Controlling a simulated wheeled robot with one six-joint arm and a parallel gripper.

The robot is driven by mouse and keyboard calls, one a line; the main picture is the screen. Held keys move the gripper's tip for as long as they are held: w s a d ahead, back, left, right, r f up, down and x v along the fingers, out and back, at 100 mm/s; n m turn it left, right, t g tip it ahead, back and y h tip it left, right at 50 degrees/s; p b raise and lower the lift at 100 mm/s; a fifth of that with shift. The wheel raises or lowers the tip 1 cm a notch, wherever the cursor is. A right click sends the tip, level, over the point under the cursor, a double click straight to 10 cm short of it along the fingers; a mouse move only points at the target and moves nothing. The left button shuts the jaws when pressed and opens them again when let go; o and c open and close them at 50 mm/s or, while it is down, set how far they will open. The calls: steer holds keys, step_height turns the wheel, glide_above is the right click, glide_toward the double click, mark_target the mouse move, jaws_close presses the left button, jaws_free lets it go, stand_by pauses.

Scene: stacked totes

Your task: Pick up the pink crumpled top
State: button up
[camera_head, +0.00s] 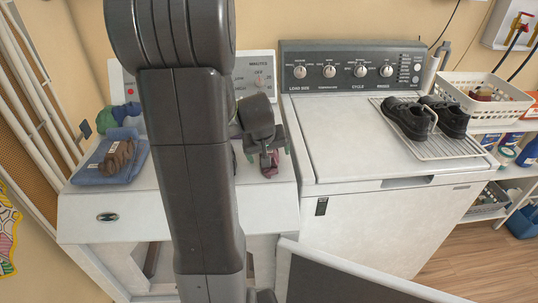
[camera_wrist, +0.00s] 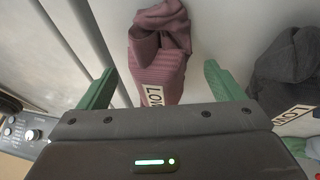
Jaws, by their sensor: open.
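The pink crumpled top (camera_wrist: 160,55) is a dusky mauve-pink ribbed garment with a pale label at its near end. In the wrist view it lies on a white surface, its bunched part at the far end. My gripper (camera_wrist: 158,72) is open, with one green finger on each side of the top and a gap to both. The gripper body hides the near end. In the head view, a small part of the top (camera_head: 272,170) shows on the left machine beneath my gripper; my arm and gripper cover much of that area.
A dark grey crumpled garment (camera_wrist: 290,68) lies close to the right finger. A folded blue towel (camera_head: 92,168) with a brown crumpled item (camera_head: 117,158) sits left on the same machine. The right-hand washer (camera_head: 330,130) carries a wire rack with black shoes (camera_head: 408,117).

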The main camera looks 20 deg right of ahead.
steer(key=shift+c, duration=0.5)
steer(key=c, duration=1)
